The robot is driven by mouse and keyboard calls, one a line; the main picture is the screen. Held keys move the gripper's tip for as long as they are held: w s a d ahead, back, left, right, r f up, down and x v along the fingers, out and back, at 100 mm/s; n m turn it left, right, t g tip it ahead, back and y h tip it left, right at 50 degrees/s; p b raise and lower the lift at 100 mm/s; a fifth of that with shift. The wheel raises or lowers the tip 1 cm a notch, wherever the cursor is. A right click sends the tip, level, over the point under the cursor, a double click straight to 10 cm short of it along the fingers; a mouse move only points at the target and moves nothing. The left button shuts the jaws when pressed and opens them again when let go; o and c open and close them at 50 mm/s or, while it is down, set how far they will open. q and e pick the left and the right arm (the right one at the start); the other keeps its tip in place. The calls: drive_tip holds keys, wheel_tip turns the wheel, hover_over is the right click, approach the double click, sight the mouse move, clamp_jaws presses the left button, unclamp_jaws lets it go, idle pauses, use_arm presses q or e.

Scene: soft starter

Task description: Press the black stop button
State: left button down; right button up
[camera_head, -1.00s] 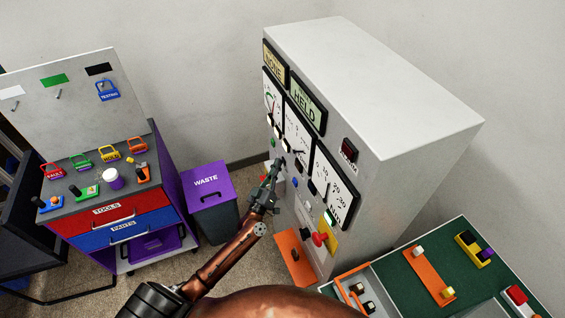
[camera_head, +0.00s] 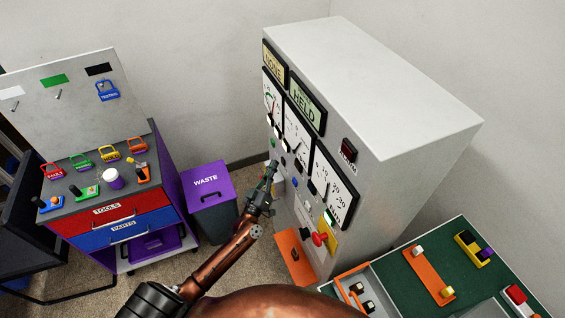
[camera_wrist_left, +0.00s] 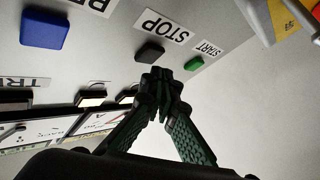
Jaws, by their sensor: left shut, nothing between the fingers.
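The black stop button (camera_wrist_left: 150,52) sticks out of the grey panel under a STOP label (camera_wrist_left: 165,27) in the left wrist view. A green button (camera_wrist_left: 194,63) by the START label is to its right and a blue button (camera_wrist_left: 44,28) to its left. My left gripper (camera_wrist_left: 163,76) is shut and empty, its tips just below the black button in this view, with a small gap showing. In the head view my left gripper (camera_head: 272,168) is beside the cabinet front (camera_head: 300,215); I cannot clearly make out the stop button there. My right gripper is not in view.
The tall grey cabinet (camera_head: 400,95) carries meters and a red knob (camera_head: 319,239) on a yellow plate. A purple waste bin (camera_head: 207,185) and a tool cart (camera_head: 110,215) stand to the left. A green-topped bench (camera_head: 395,280) is at the lower right.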

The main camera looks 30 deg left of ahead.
use_arm(q)
drive_tip(key=s+a, duration=0.1)
drive_tip(key=s, duration=0.1)
drive_tip(key=s+a, duration=0.1)
drive_tip(key=a, duration=0.1)
drive_tip(key=shift+s+a, duration=0.15)
drive_tip(key=shift+s, duration=0.2)
idle(0.7)
